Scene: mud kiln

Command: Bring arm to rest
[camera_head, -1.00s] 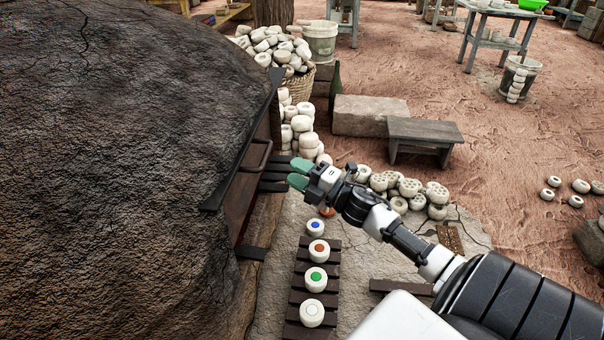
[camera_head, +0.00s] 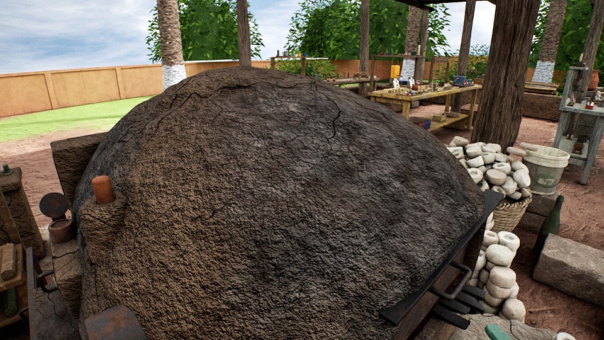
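The mud kiln (camera_head: 270,190) is a large dark, cracked dome that fills the middle of the head view. Its dark metal front edge (camera_head: 440,262) runs along the lower right, with a handle (camera_head: 462,280) sticking out. My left gripper is not in view.
White round pieces fill a basket (camera_head: 511,213) on the right, with more stacked (camera_head: 499,275) below it. A bucket (camera_head: 545,170), a green bottle (camera_head: 549,222) and a stone block (camera_head: 572,268) stand beside them. A wooden post (camera_head: 505,75) rises behind.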

